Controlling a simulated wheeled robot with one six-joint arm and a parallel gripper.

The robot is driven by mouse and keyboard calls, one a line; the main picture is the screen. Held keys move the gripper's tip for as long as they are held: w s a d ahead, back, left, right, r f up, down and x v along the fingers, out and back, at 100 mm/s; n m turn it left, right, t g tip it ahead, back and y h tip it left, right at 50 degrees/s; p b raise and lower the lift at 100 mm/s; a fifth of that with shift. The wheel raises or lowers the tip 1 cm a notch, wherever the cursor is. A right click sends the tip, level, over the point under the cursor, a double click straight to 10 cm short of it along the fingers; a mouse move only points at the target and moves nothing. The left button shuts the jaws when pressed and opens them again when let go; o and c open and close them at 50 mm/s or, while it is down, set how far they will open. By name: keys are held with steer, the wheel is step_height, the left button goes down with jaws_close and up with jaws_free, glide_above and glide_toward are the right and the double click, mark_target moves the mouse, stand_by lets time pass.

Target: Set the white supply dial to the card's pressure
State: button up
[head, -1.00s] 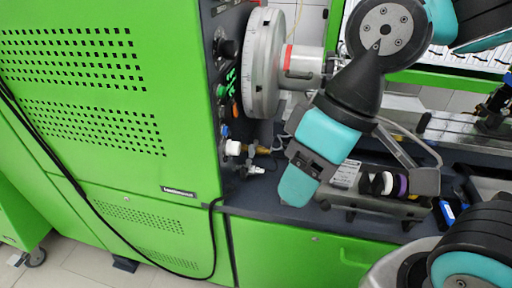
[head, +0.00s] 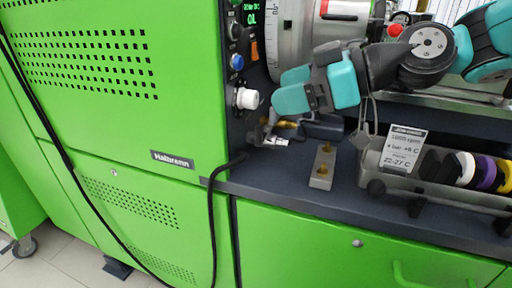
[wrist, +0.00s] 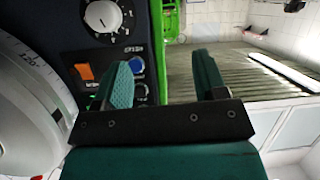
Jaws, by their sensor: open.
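The white supply dial (head: 247,98) is on the dark control panel, low on the green cabinet's right side. In the wrist view the dial (wrist: 103,15) is at the top left, partly cut off, with a numbered scale around it; its setting is too small to tell. The card (head: 402,148) stands on the bench; its large line seems to start with "4 bar", with "22-27 C" below. My gripper (head: 281,88) is to the right of the dial, pointing at the panel, apart from it. In the wrist view my gripper (wrist: 160,62) is open and empty.
An orange switch (head: 254,50) and a blue button (head: 237,62) are above the dial. A large graduated drum (head: 290,40) stands close behind my gripper. A metal block (head: 323,166) and a holder with coloured rings (head: 465,170) are on the bench. A black cable hangs before the cabinet.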

mark_target(257, 101)
steer(key=w+f+n+t+y+b, duration=0.2)
steer(key=w+f+n+y+b, duration=0.15)
steer(key=w+f+b, duration=0.3)
steer(key=shift+m, duration=0.45)
steer(key=x, duration=0.4)
steer(key=w+r+x, duration=0.1)
steer(key=x, duration=0.1)
steer(key=shift+r, duration=0.1)
steer(key=shift+c, duration=0.2)
steer(key=c, duration=0.9)
